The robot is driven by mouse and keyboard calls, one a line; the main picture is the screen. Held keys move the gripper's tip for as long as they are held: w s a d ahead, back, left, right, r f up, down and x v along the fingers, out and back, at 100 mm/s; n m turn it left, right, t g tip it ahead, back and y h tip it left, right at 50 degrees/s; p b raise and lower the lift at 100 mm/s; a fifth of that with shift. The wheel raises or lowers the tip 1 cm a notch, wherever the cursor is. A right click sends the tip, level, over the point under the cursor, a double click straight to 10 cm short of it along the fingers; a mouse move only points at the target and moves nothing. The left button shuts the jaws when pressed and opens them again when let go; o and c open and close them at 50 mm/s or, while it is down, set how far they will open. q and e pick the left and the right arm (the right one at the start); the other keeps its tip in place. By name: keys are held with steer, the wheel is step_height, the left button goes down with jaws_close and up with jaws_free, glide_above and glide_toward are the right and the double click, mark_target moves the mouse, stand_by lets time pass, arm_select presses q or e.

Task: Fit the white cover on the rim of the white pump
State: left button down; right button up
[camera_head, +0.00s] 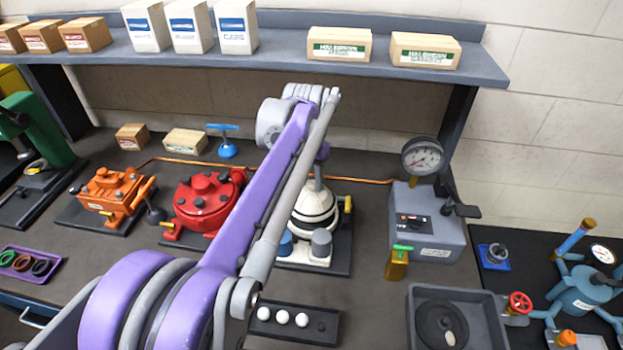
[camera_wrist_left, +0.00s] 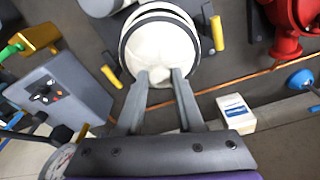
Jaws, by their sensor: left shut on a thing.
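The white pump (camera_head: 303,253) stands on a dark base plate right of the middle in the head view. The white cover (camera_head: 316,207), a dome with a dark band around it, is at the pump's top. It also shows in the wrist view (camera_wrist_left: 158,48). My left gripper (camera_head: 318,178) is above the cover, with its fingers (camera_wrist_left: 160,77) shut on the cover's top knob. The cover looks roughly level and in line with the pump, but I cannot tell whether it touches the rim all around. My arm hides part of the pump's left side. My right gripper is out of view.
A red pump (camera_head: 205,203) and an orange pump (camera_head: 112,192) stand to the left. A grey gauge box (camera_head: 428,225) is to the right. A black tray (camera_head: 293,325) with white balls lies in front. A shelf (camera_head: 270,60) with boxes spans the back.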

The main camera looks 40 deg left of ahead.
arm_select(q)
steer(key=shift+f, duration=0.2)
stand_by(0.5)
steer(key=shift+f, duration=0.3)
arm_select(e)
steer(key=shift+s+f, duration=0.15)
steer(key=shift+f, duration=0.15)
arm_select(q)
steer(key=shift+f+b, duration=1)
steer(key=shift+f, duration=0.65)
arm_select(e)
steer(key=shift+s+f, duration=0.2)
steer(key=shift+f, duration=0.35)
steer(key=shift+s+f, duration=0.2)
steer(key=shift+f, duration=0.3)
arm_select(q)
steer(key=shift+c, duration=2.3)
jaws_free()
steer(key=shift+r, duration=0.1)
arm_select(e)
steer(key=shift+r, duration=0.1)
